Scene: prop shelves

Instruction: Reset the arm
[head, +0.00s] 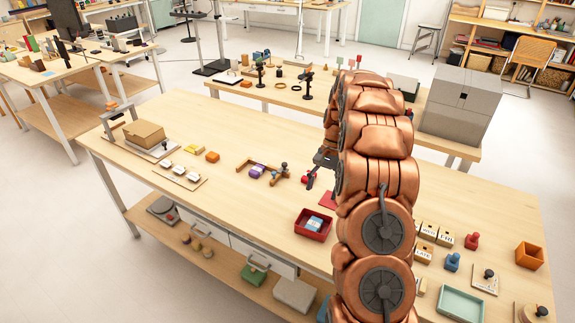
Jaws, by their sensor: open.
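My copper-coloured arm rises through the right middle of the head view, over the near workbench (240,140). My gripper (312,180) shows at the arm's left side, small and dark, above the bench. Its fingers are apart and I see nothing held between them. Part of the gripper and the bench behind it are hidden by the arm. A small red thing lies close by the gripper, partly covered.
A red tray (301,225) with a blue-and-white item stands left of my arm. A wooden bracket (275,177) lies farther left. An orange box (529,256) and a teal tray (461,304) stand right. A grey cabinet (459,105) stands behind. Bare bench lies left of the red tray.

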